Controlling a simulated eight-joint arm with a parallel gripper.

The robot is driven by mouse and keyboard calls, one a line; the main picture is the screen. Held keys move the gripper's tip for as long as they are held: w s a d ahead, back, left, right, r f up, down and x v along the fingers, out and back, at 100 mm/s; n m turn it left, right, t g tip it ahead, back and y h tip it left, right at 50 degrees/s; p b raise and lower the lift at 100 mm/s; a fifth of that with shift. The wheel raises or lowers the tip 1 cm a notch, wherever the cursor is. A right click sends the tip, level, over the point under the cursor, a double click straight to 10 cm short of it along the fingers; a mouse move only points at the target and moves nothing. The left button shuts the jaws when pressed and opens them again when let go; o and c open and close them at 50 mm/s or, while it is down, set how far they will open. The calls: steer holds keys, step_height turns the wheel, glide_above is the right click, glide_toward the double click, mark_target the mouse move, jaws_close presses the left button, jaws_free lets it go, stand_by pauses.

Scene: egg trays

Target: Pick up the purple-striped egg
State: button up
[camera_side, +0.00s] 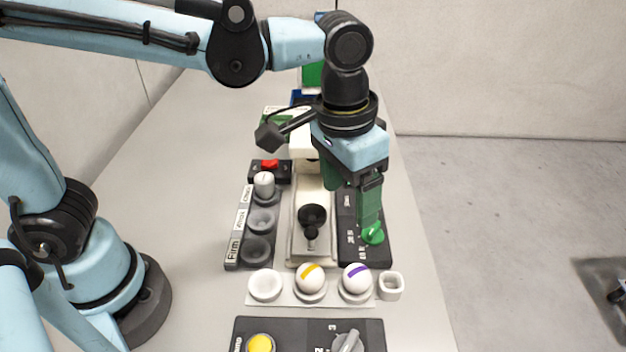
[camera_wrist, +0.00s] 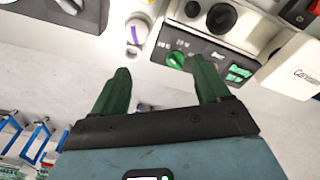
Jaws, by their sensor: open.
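The purple-striped egg (camera_side: 356,278) is white with a purple band and sits upright in a white cup near the front of the table. It also shows, small, in the wrist view (camera_wrist: 136,33) at the top, beyond the left finger. A yellow-striped egg (camera_side: 311,276) sits in the cup to its left. My gripper (camera_side: 370,215) points down over the dark dial panel, behind the purple-striped egg and apart from it. In the wrist view its green fingers (camera_wrist: 160,64) are spread with nothing between them.
A green knob (camera_side: 372,235) on the dark panel (camera_side: 362,252) is close by my fingertips. An empty white cup (camera_side: 265,285) and a small square cup (camera_side: 391,286) flank the eggs. A dark box with a yellow button (camera_side: 260,343) lies in front.

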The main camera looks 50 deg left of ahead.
mark_target(358, 269)
steer(key=shift+m+g+y, duration=0.3)
steer(key=shift+g, duration=0.2)
steer(key=d+f, duration=0.1)
steer(key=f, duration=0.1)
steer(key=d+f, duration=0.1)
steer(key=f, duration=0.2)
steer(key=s+d+f, duration=0.1)
steer(key=d+f, duration=0.1)
steer(key=shift+f, duration=0.25)
steer(key=shift+s+d+f, duration=0.15)
steer(key=shift+f, duration=2.45)
steer(key=c, duration=0.8)
